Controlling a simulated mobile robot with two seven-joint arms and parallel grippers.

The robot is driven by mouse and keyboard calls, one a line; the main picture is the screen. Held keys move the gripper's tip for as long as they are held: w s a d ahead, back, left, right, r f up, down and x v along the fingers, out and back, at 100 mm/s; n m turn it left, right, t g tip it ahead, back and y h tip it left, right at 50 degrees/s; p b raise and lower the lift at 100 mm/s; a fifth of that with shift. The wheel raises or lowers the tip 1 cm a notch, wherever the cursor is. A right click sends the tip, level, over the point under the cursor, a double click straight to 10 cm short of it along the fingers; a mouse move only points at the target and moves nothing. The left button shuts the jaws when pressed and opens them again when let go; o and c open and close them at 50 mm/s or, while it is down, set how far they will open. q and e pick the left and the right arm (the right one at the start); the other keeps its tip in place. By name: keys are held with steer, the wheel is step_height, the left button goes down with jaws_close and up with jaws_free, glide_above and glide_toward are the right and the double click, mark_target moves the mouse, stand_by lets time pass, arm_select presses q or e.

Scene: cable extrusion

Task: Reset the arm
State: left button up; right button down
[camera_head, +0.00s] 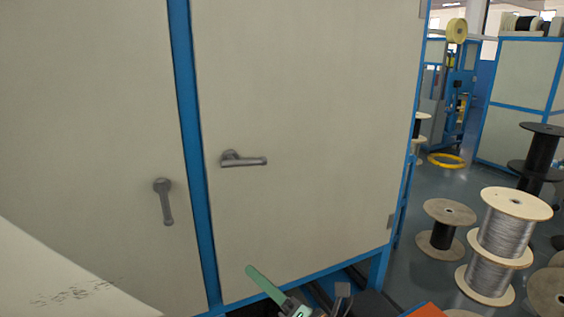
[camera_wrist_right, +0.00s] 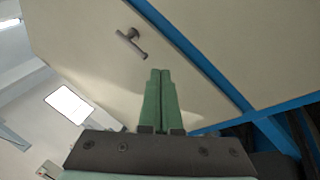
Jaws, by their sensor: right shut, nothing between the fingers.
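My right gripper (camera_head: 262,283) shows at the bottom middle of the head view, with green fingers pointing up and left, in front of the cabinet's lower part. In the right wrist view its two green fingers (camera_wrist_right: 159,100) lie side by side, shut with nothing between them. A door handle (camera_wrist_right: 132,42) shows beyond the fingertips in the wrist view, apart from them. My left gripper is not in view.
A large cabinet with cream doors (camera_head: 310,90) and blue frame (camera_head: 188,120) fills the left and middle. One handle (camera_head: 243,160) is horizontal, another (camera_head: 164,201) points down. Cable spools (camera_head: 505,235) stand on the grey floor at right.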

steer(key=s+d+f+m+t+h, duration=0.1)
steer(key=s+d+f+m+h, duration=0.2)
steer(key=d+f+m+h, duration=0.5)
steer(key=s+d+f+m+t+h, duration=0.1)
steer(key=s+d+f+m+h, duration=0.15)
steer(key=d+f+m, duration=0.7)
steer(key=s+d+f+m+g+h, duration=0.1)
steer(key=s+d+f+m+g, duration=0.1)
steer(key=s+f+m, duration=0.5)
steer(key=s+d+f+m+g+h, duration=0.1)
steer(key=s+f+m+g, duration=0.3)
steer(key=s+f+m, duration=0.4)
steer(key=s+d+f, duration=0.1)
steer(key=s, duration=0.1)
steer(key=shift+s+d+h, duration=0.35)
steer(key=shift+s, duration=0.05)
steer(key=shift+r, duration=0.1)
